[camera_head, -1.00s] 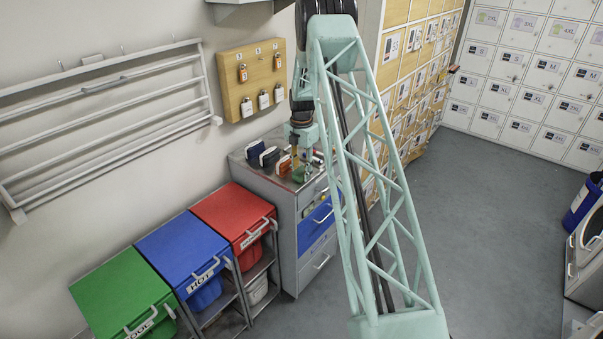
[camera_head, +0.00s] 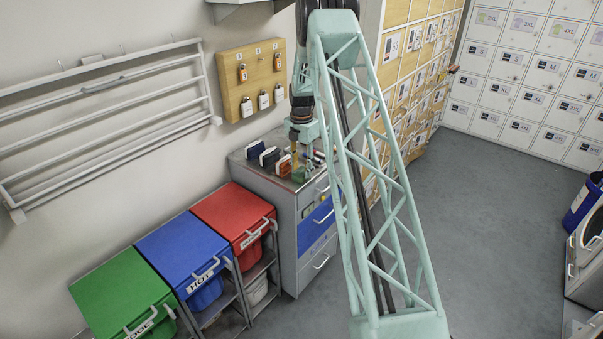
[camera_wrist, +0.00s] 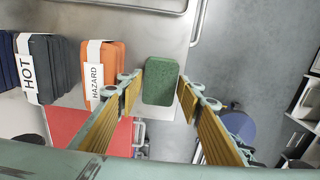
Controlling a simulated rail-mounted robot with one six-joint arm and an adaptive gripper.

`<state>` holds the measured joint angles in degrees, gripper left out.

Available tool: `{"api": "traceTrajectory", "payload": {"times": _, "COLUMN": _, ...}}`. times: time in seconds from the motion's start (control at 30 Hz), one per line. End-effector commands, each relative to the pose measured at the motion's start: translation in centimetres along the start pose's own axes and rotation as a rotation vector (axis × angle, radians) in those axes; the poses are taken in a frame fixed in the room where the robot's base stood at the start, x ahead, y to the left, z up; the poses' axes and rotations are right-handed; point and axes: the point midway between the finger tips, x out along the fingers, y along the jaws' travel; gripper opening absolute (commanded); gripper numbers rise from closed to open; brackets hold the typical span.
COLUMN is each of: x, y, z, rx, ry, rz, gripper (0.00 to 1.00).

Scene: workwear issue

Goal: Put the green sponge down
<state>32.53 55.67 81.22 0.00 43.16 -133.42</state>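The green sponge (camera_wrist: 161,82) sits between the fingertips of my gripper (camera_wrist: 161,90) in the wrist view, over the metal cabinet top. My gripper's yellow-padded fingers stand apart on either side of it, with slim gaps showing, so it looks open. In the head view my gripper (camera_head: 302,168) points down at the cabinet top, and its fingers largely hide the sponge there.
An orange HAZARD-labelled item (camera_wrist: 117,68) and a dark HOT-labelled one (camera_wrist: 56,75) stand left of the sponge in the wrist view. The grey drawer cabinet (camera_head: 288,222) stands beside red (camera_head: 232,212), blue and green lidded bins. A key board hangs behind.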

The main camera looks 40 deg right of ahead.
Motion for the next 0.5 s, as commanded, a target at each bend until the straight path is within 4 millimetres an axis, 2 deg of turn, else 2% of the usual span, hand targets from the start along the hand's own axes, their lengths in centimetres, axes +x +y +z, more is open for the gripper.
{"api": "traceTrajectory", "payload": {"times": 0.5, "x": -7.3, "y": 0.0, "z": 0.0, "rx": 0.000, "ry": -0.001, "rz": 0.002, "gripper": 0.34}}
